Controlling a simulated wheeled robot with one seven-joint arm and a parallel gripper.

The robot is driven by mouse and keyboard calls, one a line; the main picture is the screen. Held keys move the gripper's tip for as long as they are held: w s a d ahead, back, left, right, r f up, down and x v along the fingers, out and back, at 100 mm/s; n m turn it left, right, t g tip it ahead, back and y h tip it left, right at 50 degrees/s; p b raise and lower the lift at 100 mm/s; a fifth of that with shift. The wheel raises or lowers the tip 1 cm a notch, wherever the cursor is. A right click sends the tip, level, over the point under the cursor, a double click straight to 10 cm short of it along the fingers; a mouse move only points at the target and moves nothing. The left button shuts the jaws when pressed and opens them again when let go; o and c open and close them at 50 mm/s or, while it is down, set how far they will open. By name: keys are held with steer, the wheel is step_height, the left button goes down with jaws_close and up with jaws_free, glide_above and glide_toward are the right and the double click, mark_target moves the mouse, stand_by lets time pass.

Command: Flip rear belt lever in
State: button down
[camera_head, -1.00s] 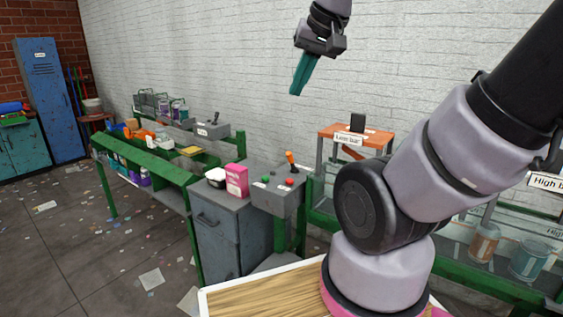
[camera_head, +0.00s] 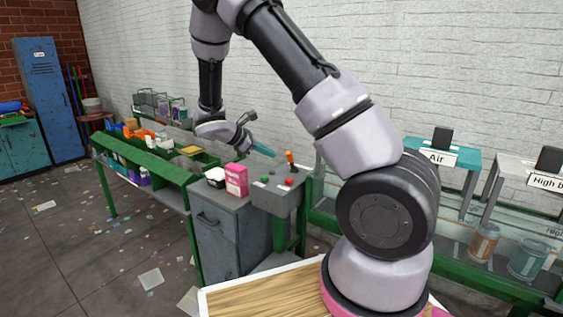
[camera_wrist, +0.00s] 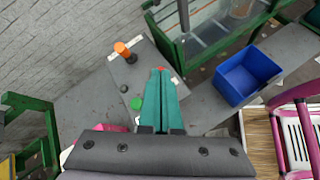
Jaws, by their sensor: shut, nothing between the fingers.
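An orange-handled lever (camera_head: 290,157) stands on a grey control box (camera_head: 285,199) with green and red buttons. The lever also shows in the wrist view (camera_wrist: 122,48), left of and beyond my fingers. I cannot tell from any label whether it is the rear belt lever. My gripper (camera_head: 270,153) is at the back left of this lever in the head view, apart from it. Its teal fingers are together and empty; in the wrist view (camera_wrist: 160,72) they reach over the box, beside the green button (camera_wrist: 137,103). My arm hides the grey box with a black lever farther back.
A pink box (camera_head: 236,179) and a white item (camera_head: 215,174) sit on the grey cabinet (camera_head: 217,244) left of the control box. The green-framed belt (camera_head: 146,158) holds mixed items. A blue bin (camera_wrist: 247,77) shows in the wrist view. The white wall stands close behind.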

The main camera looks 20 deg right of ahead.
steer(key=w+a+f+n+t+h, duration=0.2)
steer(key=w+a+f+n+t, duration=0.1)
steer(key=f+n, duration=0.3)
steer(key=shift+w+a+f, duration=0.2)
steer(key=shift+w+f, duration=0.15)
steer(key=shift+w, duration=0.45)
glide_toward(291, 161)
steer(key=f, duration=0.2)
steer(key=w+f, duration=0.1)
steer(key=shift+w+d+f, duration=0.1)
steer(key=shift+d+f, duration=0.2)
steer(key=shift+w+d+r, duration=0.2)
steer(key=shift+d+r, duration=0.05)
steer(key=shift+d, duration=0.3)
steer(key=shift+w+d+r, duration=0.25)
steer(key=shift+d, duration=0.3)
steer(key=shift+w+d+r, duration=0.3)
steer(key=shift+d+r, duration=0.05)
steer(key=shift+d, duration=0.25)
